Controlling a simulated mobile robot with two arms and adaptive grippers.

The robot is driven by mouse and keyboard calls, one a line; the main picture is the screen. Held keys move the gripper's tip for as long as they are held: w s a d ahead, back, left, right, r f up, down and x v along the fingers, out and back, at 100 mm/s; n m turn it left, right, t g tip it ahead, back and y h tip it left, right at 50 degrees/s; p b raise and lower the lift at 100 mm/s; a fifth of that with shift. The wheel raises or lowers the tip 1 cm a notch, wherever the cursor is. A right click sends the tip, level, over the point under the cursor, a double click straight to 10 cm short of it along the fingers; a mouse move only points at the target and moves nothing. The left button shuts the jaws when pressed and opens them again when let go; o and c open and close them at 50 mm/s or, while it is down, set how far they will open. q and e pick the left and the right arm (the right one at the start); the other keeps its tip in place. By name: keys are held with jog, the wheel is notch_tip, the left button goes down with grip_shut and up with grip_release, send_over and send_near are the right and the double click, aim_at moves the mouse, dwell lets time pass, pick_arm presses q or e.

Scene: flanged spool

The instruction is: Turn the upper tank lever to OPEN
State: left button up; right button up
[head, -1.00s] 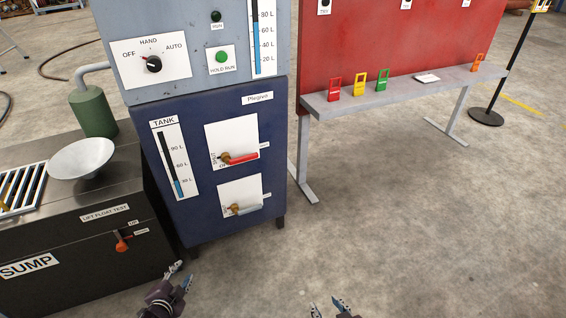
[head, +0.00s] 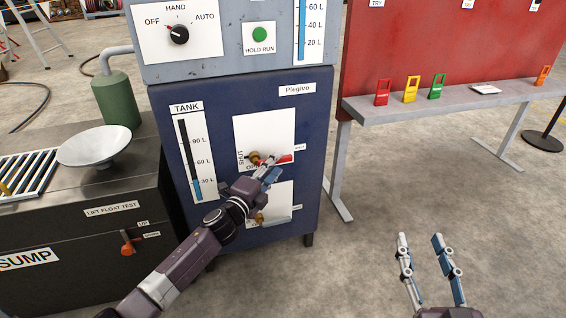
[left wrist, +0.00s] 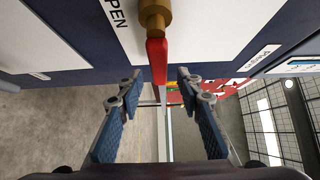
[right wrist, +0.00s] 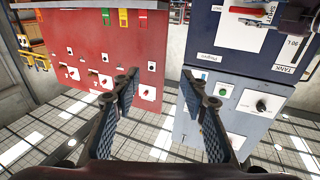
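The upper tank lever has a brass pivot (head: 255,158) and a red handle (head: 286,159) pointing right, roughly level, on a white plate (head: 265,125). My left gripper (head: 268,168) is at this lever. In the left wrist view the red handle (left wrist: 157,62) lies between the spread fingers of the left gripper (left wrist: 157,78), with a gap on both sides. My right gripper (head: 421,240) is open and empty, away from the cabinet, low over the floor.
A lower lever (head: 260,218) on its own plate sits just below, partly hidden by my left arm. The sump bench (head: 85,245) with an orange lever (head: 127,245) stands left. A grey shelf (head: 450,105) with coloured tags stands right. Open floor lies in front.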

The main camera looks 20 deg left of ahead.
aim_at(279, 162)
pick_arm(q)
jog(key=w, duration=0.2)
jog(key=w+b, duration=0.1)
jog(key=w, duration=0.1)
jog(key=shift+w+d, duration=0.1)
jog(key=shift+d, duration=0.3)
pick_arm(e)
notch_tip(279, 162, up, 6)
jog(key=s+t+y, duration=0.1)
jog(key=t, duration=0.2)
jog(key=shift+a+r, duration=0.15)
jog(key=shift+a, duration=0.1)
pick_arm(q)
jog(key=shift+f, duration=0.1)
grip_shut()
